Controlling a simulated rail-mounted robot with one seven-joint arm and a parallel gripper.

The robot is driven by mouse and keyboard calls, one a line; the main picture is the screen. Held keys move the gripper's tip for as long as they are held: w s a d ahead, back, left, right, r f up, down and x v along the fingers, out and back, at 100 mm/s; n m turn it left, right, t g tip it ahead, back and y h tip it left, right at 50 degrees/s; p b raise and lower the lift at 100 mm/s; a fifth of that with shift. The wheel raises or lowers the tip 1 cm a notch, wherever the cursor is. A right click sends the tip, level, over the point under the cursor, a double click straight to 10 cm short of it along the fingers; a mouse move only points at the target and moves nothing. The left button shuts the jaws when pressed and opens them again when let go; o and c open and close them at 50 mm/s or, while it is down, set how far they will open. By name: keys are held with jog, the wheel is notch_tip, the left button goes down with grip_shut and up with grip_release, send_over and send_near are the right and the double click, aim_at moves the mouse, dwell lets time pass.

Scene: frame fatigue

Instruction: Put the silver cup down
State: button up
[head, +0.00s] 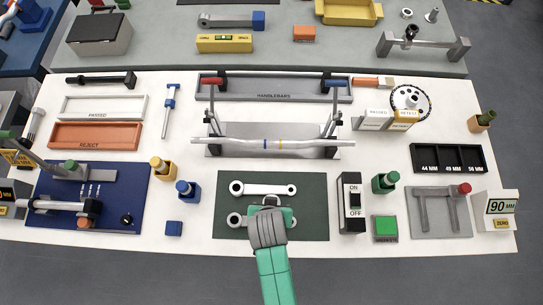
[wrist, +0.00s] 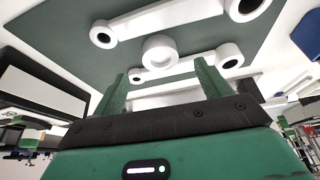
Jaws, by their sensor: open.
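A silver link (head: 263,189) lies behind my gripper on the mat; another (head: 234,219) is partly hidden by it. An ON/OFF switch block (head: 351,203) stands right of the mat, a blue pot (head: 187,191) left. Handlebars (head: 270,144) rest on a stand behind.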

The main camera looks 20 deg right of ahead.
jog(key=x, duration=0.4)
jog(key=shift+w+d+f, duration=0.1)
jog(key=shift+w+f, duration=0.1)
jog(key=shift+f, duration=0.15)
jog(key=c, duration=1.2)
jog(key=shift+o, duration=0.2)
jog(key=shift+r, duration=0.15)
jog(key=shift+r, duration=0.3)
jog(key=v, duration=0.2)
jog(key=shift+r, duration=0.45)
jog(key=s+a+r, duration=0.1)
jog(key=s+a, duration=0.1)
jog(key=s, duration=1.3)
jog(key=shift+r+b, duration=0.25)
jog(key=shift+b, duration=0.05)
